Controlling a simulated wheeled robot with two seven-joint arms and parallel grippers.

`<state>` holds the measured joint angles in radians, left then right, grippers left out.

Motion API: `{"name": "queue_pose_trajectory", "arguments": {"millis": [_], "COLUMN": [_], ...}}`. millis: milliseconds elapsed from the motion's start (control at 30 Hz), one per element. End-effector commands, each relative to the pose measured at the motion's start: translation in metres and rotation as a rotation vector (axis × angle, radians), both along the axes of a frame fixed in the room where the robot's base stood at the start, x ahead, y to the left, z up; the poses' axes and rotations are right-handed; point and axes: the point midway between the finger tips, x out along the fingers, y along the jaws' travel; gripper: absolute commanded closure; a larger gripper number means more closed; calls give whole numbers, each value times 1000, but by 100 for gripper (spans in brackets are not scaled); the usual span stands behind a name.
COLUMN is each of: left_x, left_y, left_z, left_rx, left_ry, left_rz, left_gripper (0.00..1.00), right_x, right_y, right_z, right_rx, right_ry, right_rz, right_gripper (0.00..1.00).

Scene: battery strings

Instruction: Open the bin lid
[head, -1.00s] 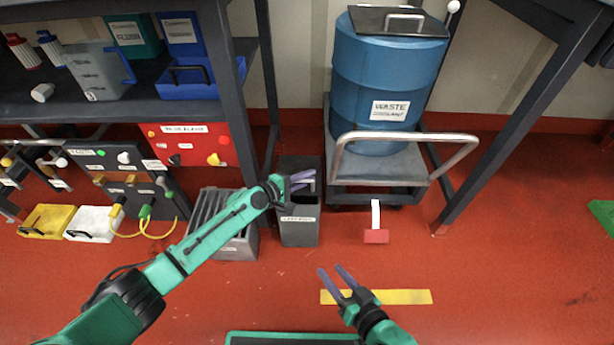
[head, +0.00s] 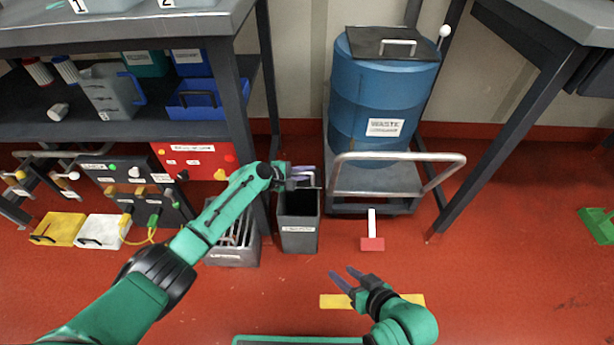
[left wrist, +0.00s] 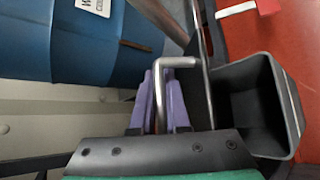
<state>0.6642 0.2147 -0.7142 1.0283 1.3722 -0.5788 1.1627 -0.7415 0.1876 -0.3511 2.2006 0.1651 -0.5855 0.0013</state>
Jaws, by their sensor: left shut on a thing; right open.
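The dark grey bin (head: 298,237) stands on the red floor beside the shelf, with its dark mouth showing. Its mouth also shows in the left wrist view (left wrist: 258,108), uncovered. The bin lid (left wrist: 206,70) is seen nearly edge-on there and stands up at the side of the mouth. A bent metal lid handle (left wrist: 178,62) sits between the purple fingers. My left gripper (head: 303,176) is shut on this handle, above the back of the bin. My right gripper (head: 342,272) is open and empty, low over the floor to the right of the bin.
A blue waste drum (head: 382,100) with its own handled lid stands on a trolley (head: 375,180) behind and right. A grey slotted box (head: 233,250) sits left of the bin.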

Motion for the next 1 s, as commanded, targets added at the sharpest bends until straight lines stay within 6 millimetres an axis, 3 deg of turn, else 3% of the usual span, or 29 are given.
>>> {"name": "queue_pose_trajectory", "arguments": {"millis": [633,667,700,1000], "left_x": [8,8,8,8], "left_y": [2,2,2,1], "left_z": [6,6,6,7], "left_rx": [3,3,3,1], "left_ry": [-5,-5,-5,-4], "left_rz": [3,3,3,1], "left_gripper": [100,79,74,74], "right_x": [0,0,0,0], "right_y": [-1,-1,-1,-1], "right_z": [-1,-1,-1,0], "right_rx": [-6,-6,-6,-5], "right_ry": [8,8,8,7], "right_rz": [1,1,1,1], "right_gripper": [50,50,50,50]}}
